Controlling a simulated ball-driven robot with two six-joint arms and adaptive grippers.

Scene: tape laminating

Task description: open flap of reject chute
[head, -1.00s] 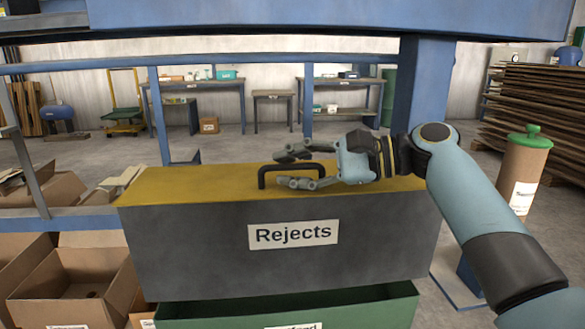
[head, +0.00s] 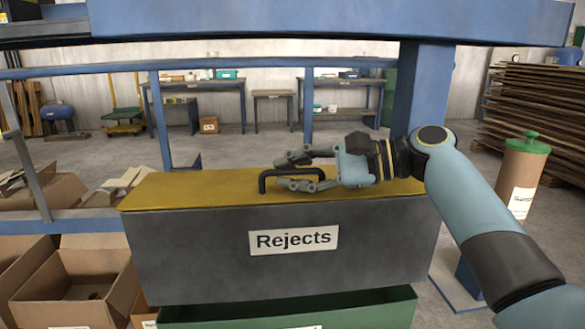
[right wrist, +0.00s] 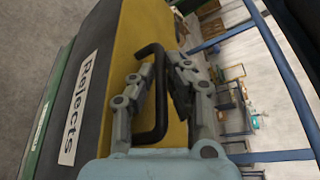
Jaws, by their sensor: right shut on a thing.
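The reject chute (head: 200,255) is a dark grey box with a white "Rejects" label. Its yellow flap (head: 180,190) lies flat across the top, closed. A black bar handle (head: 264,184) stands up from the flap; it also shows in the right wrist view (right wrist: 162,110). My right gripper (head: 282,173) reaches in from the right over the flap, with one finger on each side of the handle, shut on it. In the right wrist view the fingers (right wrist: 155,90) flank the bar. Part of the handle is hidden by the fingers. My left gripper is not in view.
A green bin (head: 390,311) stands below the chute. Open cardboard boxes (head: 75,285) are at the left. A blue post (head: 420,90) and a blue beam (head: 330,18) frame the space behind and above. Open floor lies behind the chute.

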